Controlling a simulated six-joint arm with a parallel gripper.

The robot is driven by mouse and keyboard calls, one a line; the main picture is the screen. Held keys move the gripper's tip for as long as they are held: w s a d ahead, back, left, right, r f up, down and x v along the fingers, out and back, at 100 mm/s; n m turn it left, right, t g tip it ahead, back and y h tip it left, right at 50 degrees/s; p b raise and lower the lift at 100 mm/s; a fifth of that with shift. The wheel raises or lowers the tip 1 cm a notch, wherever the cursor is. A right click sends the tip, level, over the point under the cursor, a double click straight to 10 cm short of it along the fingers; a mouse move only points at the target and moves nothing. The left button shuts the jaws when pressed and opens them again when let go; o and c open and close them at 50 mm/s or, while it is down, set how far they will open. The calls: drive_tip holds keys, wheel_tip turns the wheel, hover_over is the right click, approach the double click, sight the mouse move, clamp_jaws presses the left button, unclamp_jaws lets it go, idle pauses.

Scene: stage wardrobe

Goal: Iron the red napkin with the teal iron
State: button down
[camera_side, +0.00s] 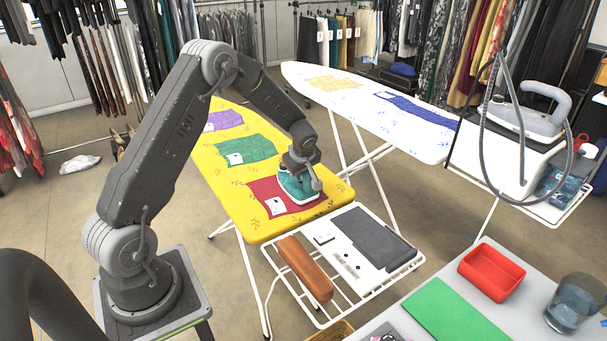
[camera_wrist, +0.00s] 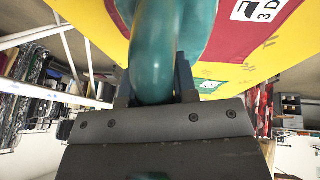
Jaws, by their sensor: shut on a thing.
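The teal iron (camera_side: 297,188) is on the right part of the red napkin (camera_side: 270,200), at the near end of the yellow ironing board (camera_side: 258,232). My gripper (camera_side: 301,165) is shut on the iron's handle from above. In the wrist view the teal handle (camera_wrist: 153,50) passes between the jaws of my gripper (camera_wrist: 155,85). The red napkin (camera_wrist: 238,30) also shows there, with a white printed patch. The iron covers part of the napkin, and its soleplate is hidden, so exact contact cannot be told.
Green (camera_side: 246,151) and purple (camera_side: 223,120) napkins lie farther along the yellow board. A wire rack (camera_side: 318,318) at its near end bears a brown block (camera_side: 305,267) and a dark grey pad (camera_side: 371,237). A white board (camera_side: 340,98) stands behind; a red tray (camera_side: 491,272) is at right.

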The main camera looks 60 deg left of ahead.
drive_tip(key=shift+a+f, duration=0.1)
drive_tip(key=shift+a, duration=4.9)
drive_tip(key=shift+w+d, duration=0.1)
drive_tip(key=shift+w, duration=2.35)
drive_tip(key=shift+w+d, duration=0.15)
drive_tip(key=shift+w, duration=0.05)
drive_tip(key=shift+s+d, duration=0.1)
drive_tip(key=shift+d, duration=6.2)
wheel_tip(320, 180, up, 9)
drive_tip(key=shift+f, duration=0.2)
